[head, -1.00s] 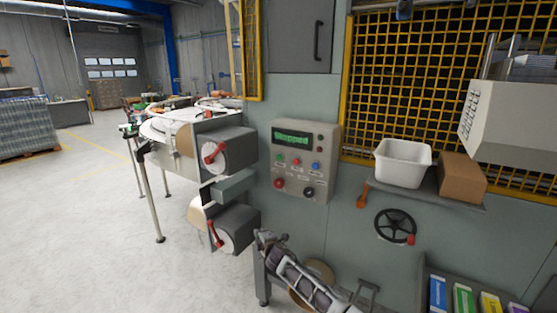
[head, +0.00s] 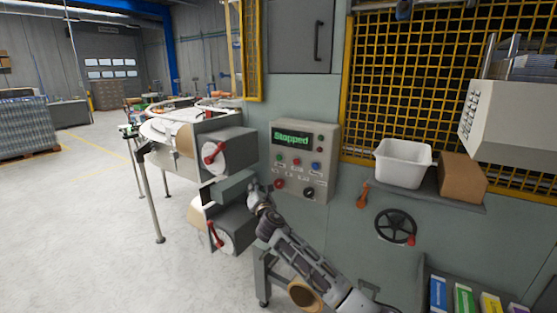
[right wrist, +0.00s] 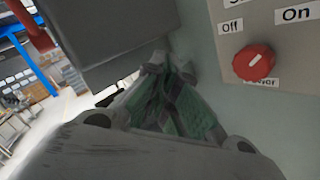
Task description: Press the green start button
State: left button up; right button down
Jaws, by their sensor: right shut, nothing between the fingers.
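The green start button (head: 279,157) is at the left of a button row on a grey control panel (head: 322,160). The panel's display (head: 291,138) reads "Stopped". A red button (head: 296,161) and a blue button (head: 315,165) sit to the green one's right. My right gripper (head: 254,188) is shut and empty, below and left of the green button and apart from it. In the right wrist view its closed fingers (right wrist: 165,72) point up, left of a red knob (right wrist: 257,62) marked Off and On. The green button is outside that view. My left gripper is out of view.
Two grey units with red levers (head: 209,153) stick out left of the panel, close to my right gripper. A black knob (head: 308,193) is at the panel's lower right. A white bin (head: 403,163) and a brown box (head: 463,177) stand on a shelf to the right.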

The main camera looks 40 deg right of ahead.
aim_at(279, 158)
jog(key=s+r+n+t+h, duration=0.1)
jog(key=s+r+n+h, duration=0.2)
jog(key=r+n, duration=0.6)
jog(key=shift+s+r+n, duration=0.15)
jog(key=shift+s+n, duration=0.3)
jog(key=shift+n, duration=0.85)
jog(key=shift+w+d+b, duration=0.4)
jog(key=shift+w+d, duration=0.15)
jog(key=shift+d, duration=0.8)
jog(key=shift+w+d+b, duration=0.35)
jog(key=shift+w+d, duration=0.25)
jog(key=shift+d, duration=0.7)
jog(key=shift+w+d+b, duration=0.4)
jog(key=shift+w+d, duration=0.15)
jog(key=shift+d, duration=0.8)
jog(key=shift+w+d, duration=0.15)
jog(key=shift+d, duration=0.2)
